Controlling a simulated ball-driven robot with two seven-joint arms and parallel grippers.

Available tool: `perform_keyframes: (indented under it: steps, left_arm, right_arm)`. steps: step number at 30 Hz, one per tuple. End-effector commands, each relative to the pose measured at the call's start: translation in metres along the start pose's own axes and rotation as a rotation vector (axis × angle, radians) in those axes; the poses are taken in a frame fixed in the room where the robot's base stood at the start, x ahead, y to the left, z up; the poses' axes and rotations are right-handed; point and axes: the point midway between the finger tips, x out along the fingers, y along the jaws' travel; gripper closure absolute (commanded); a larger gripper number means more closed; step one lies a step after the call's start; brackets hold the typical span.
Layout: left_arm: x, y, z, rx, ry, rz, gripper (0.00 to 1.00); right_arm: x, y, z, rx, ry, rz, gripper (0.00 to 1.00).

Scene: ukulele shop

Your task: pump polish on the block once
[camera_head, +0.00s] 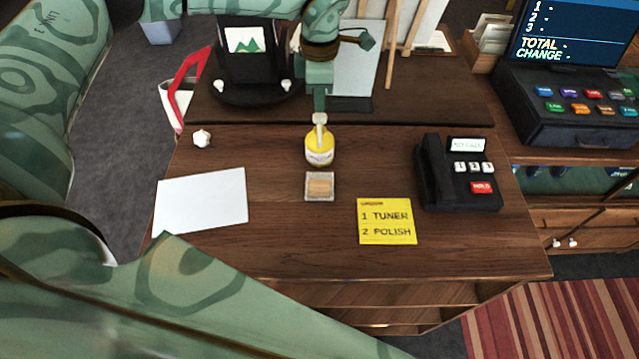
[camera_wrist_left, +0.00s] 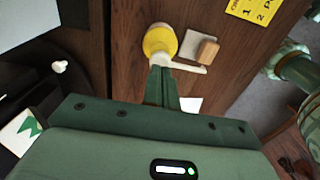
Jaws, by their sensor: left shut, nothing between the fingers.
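The yellow polish bottle (camera_head: 320,150) stands upright on the wooden counter, with a white pump head (camera_head: 320,120) on top. It also shows in the left wrist view (camera_wrist_left: 158,42), where the pale nozzle (camera_wrist_left: 190,68) points right. The tan block (camera_head: 320,188) lies on a small pale square pad (camera_head: 311,198) just in front of the bottle; the wrist view shows the block too (camera_wrist_left: 207,51). My left gripper (camera_head: 319,108) is shut and empty, pointing down right at the pump head. I cannot tell whether its fingertips touch it. My right gripper is in neither view.
A yellow note (camera_head: 386,221) and a black phone (camera_head: 458,172) are to the right. A white sheet (camera_head: 201,200) and a small white object (camera_head: 201,138) lie left.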

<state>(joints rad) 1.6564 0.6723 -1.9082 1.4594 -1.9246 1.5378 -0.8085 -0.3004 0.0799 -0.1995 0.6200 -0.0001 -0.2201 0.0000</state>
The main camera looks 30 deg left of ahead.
Motion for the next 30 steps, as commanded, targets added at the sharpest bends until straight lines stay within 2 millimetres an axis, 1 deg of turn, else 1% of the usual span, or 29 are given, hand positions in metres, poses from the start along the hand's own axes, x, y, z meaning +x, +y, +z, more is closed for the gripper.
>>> perform_keyframes:
  steps: [5,28,30]
  left_arm:
    - [0.003,0.000,0.000,0.000,0.000,0.000,1.00]
    - [0.031,0.000,0.000,0.001,0.001,-0.001,1.00]
    - [0.031,0.000,0.000,0.001,0.001,-0.001,1.00]
  right_arm:
    - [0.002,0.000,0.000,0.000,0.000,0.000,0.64]
    - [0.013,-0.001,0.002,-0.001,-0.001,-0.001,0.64]
    - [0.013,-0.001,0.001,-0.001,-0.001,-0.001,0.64]
